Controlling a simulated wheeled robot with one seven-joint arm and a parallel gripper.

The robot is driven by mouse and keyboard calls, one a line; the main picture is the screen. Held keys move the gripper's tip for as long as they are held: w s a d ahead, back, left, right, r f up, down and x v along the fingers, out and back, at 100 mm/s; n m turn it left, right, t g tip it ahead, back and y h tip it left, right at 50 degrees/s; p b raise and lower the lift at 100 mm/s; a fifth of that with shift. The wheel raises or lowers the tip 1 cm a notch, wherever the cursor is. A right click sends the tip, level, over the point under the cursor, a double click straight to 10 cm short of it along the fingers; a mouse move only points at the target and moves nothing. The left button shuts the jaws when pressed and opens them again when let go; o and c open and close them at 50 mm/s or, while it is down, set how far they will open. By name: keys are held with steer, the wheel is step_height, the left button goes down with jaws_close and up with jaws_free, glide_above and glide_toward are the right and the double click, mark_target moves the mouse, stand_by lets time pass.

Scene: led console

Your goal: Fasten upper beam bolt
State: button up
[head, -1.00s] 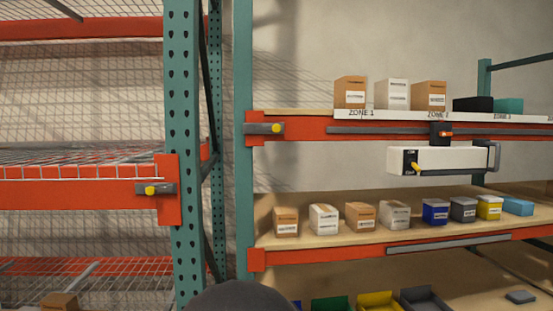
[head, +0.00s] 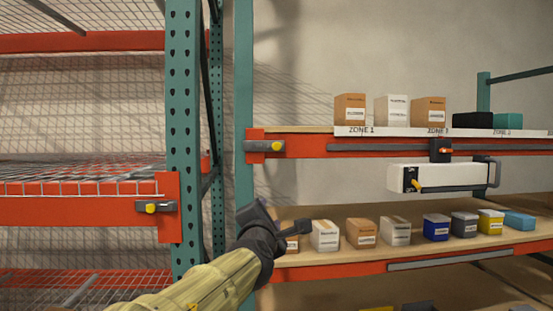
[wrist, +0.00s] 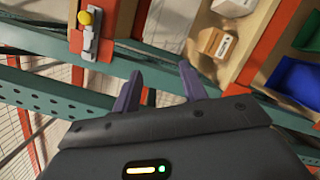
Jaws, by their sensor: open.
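The upper beam bolt with its yellow knob (head: 277,146) sits on a grey latch bar at the left end of the right rack's upper orange beam (head: 310,148). In the wrist view a yellow knob (wrist: 86,18) on a grey latch shows at the top left, on an orange plate by the teal post; it appears to be this same bolt. My gripper (head: 290,228) is below the bolt, in front of the lower shelf. In the wrist view its two dark fingers (wrist: 158,80) are apart with nothing between them. The knob is beyond and left of the fingers, untouched.
A teal upright (head: 183,130) stands left, with another yellow-knobbed latch (head: 152,208) on the left rack's beam. Boxes (head: 361,233) and small bins line the lower shelf (head: 300,255). A white device (head: 437,178) hangs under the upper beam.

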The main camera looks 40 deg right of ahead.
steer(key=s+a+r+n+t, duration=0.1)
steer(key=s+r, duration=0.1)
steer(key=r, duration=0.3)
steer(key=s+a+r+n+t+h, duration=0.1)
steer(key=s+r, duration=0.1)
steer(key=r, duration=0.3)
steer(key=shift+a+n+h, duration=0.3)
steer(key=shift+a, duration=0.05)
steer(key=p, duration=0.3)
glide_toward(277, 147)
steer(key=shift+d, duration=0.55)
steer(key=shift+w+a+r+p+x, duration=0.1)
steer(key=shift+p+x, duration=0.7)
steer(key=shift+x, duration=0.55)
steer(key=shift+w+a+r+p+x, duration=0.15)
steer(key=shift+p+x, duration=0.6)
steer(key=shift+x, duration=0.6)
steer(key=shift+s+a+p+x, duration=0.1)
steer(key=shift+p+x, duration=0.7)
steer(key=shift+x, duration=0.5)
steer(key=shift+p+x, duration=0.5)
steer(key=shift+x, duration=0.45)
steer(key=shift+w+f, duration=0.1)
steer(key=shift+f, duration=0.1)
jaws_close()
